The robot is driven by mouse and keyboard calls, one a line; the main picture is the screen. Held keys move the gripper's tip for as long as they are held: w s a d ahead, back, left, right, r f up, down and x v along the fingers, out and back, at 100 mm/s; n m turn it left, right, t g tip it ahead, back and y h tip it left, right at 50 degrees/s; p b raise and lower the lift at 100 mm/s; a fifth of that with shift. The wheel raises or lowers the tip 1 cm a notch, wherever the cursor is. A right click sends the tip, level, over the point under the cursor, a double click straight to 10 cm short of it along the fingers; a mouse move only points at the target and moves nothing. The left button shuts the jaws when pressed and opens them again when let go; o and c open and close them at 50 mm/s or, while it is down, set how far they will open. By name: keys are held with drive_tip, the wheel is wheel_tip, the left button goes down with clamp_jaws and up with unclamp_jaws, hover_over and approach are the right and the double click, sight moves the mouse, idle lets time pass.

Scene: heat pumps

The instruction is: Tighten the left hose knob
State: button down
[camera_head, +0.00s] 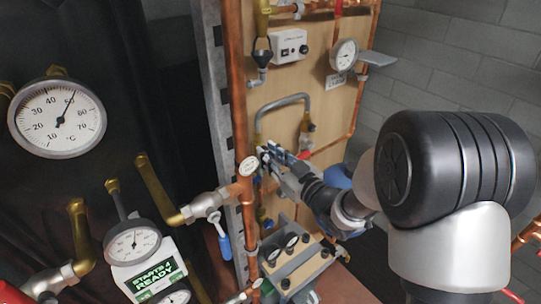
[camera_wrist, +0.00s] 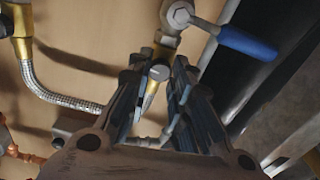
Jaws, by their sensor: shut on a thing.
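The grey curved hose (camera_head: 283,101) arches against the wooden board in the head view. My gripper (camera_head: 272,152) reaches in from the right to the hose's left lower end. The left hose knob is hidden behind the fingers there. In the wrist view my gripper (camera_wrist: 163,84) has its two dark fingers on either side of a small brass and grey knob (camera_wrist: 159,73), shut on it. The braided hose (camera_wrist: 52,92) with a brass end shows to the left in that view.
A valve with a blue lever (camera_wrist: 247,42) is close to my fingers in the wrist view. A vertical copper pipe (camera_head: 237,100) runs just left of my gripper. Gauges (camera_head: 57,117) are at the left, and a white control box (camera_head: 289,46) is above.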

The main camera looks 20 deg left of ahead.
drive_tip(key=m+p, duration=1.8)
drive_tip(key=m, duration=1.6)
drive_tip(key=shift+r+m, duration=0.1)
drive_tip(key=shift+m, duration=0.2)
idle(0.4)
drive_tip(key=c, duration=1.4)
unclamp_jaws()
